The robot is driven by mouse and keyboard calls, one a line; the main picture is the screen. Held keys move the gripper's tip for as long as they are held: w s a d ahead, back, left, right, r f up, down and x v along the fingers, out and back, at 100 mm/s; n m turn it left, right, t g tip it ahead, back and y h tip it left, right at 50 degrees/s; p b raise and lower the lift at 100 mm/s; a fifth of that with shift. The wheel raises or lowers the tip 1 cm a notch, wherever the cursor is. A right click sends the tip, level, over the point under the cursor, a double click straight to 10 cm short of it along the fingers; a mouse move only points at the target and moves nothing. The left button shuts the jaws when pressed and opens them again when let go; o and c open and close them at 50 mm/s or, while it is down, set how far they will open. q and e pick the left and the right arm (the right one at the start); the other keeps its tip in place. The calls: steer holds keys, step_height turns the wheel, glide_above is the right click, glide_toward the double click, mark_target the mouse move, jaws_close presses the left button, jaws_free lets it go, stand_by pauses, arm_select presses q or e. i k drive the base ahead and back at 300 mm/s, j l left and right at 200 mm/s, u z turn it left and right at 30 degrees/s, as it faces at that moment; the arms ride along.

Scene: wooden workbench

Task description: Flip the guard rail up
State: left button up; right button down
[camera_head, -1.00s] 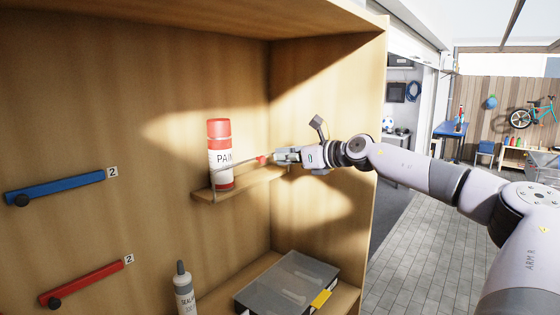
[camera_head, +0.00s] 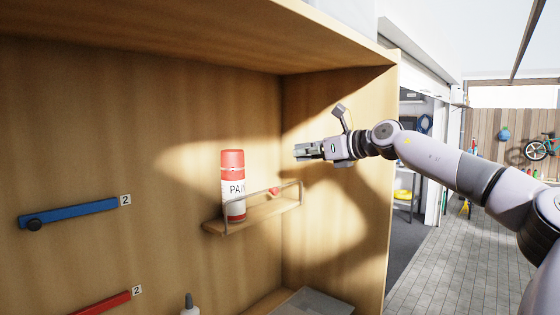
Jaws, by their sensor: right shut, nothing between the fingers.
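The guard rail (camera_head: 250,197) is a thin metal bar with a red knob (camera_head: 274,191) on a small wooden shelf (camera_head: 255,217) in the cabinet. It stands upright along the shelf's front edge, its bar raised above the board. A red and white paint can (camera_head: 233,177) stands upright on the shelf behind the rail's left part. My right gripper (camera_head: 299,152) is shut and empty, above the rail's right end and apart from it, pointing left. My left gripper is not in view.
A blue bar (camera_head: 70,213) and a red bar (camera_head: 105,303) are mounted on the back panel at left. A bottle tip (camera_head: 189,300) and a grey case (camera_head: 312,303) show at the bottom. The cabinet's right wall (camera_head: 350,225) and top board (camera_head: 215,35) bound the space.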

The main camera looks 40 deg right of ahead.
mark_target(272, 191)
steer(key=k+l, duration=0.7)
steer(key=k, duration=0.2)
